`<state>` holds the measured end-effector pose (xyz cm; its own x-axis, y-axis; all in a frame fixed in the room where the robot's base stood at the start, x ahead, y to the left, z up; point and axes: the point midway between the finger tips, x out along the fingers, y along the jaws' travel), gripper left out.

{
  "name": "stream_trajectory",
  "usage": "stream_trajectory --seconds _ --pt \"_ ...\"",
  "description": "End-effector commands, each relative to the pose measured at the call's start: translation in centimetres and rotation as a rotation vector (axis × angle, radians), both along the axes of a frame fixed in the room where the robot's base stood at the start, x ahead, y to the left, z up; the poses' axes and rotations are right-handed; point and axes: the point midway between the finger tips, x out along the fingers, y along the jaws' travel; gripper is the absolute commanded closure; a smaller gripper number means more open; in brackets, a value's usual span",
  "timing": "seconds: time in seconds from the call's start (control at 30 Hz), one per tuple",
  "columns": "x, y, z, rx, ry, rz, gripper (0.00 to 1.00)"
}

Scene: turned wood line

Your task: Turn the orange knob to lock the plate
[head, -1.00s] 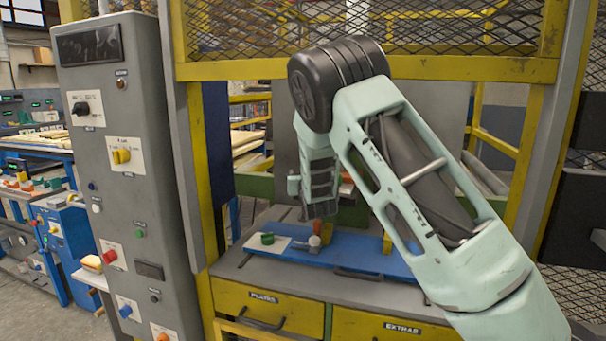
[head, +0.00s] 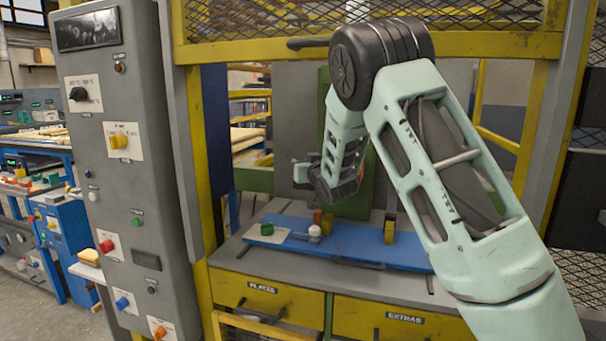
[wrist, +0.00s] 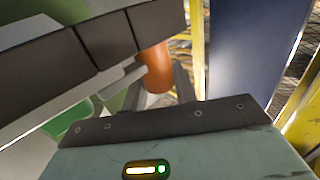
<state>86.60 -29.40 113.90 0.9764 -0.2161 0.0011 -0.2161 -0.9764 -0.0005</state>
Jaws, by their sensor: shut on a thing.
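The orange knob (wrist: 155,68) shows in the wrist view as an upright orange cylinder between the two fingers of my gripper (wrist: 160,82), which is shut on it. In the head view my gripper (head: 318,180) is in front of the green upright (head: 355,200), and its fingertips cannot be made out. A long blue plate (head: 375,250) lies on the grey bench below. A small orange part (head: 317,216) and a white knob (head: 314,231) stand on its left half. I cannot tell whether this orange part is the held knob.
A yellow block (head: 389,232) stands on the blue plate. A pale card with a green piece (head: 267,229) lies at its left end. A grey control cabinet (head: 130,190) and a yellow frame post (head: 198,150) stand to the left. Yellow drawers (head: 265,296) are below the bench.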

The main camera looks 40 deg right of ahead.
Motion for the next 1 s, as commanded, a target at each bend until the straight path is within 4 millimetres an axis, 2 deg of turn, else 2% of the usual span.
stream_trajectory --seconds 0.23,0.6,0.63,0.67,0.7,1.0 --pt "-0.06 -0.11 -0.09 0.0 0.0 0.095 0.95" --pt "-0.03 0.06 0.04 -0.001 0.001 0.108 0.95" --pt "-0.03 0.05 0.04 -0.001 0.001 0.108 0.64" --pt "-0.03 0.05 0.04 -0.001 0.001 0.108 0.55" --pt "-0.03 0.05 0.04 -0.001 0.001 0.108 0.51" --pt "-0.2 0.02 0.02 -0.001 0.001 0.106 0.51"
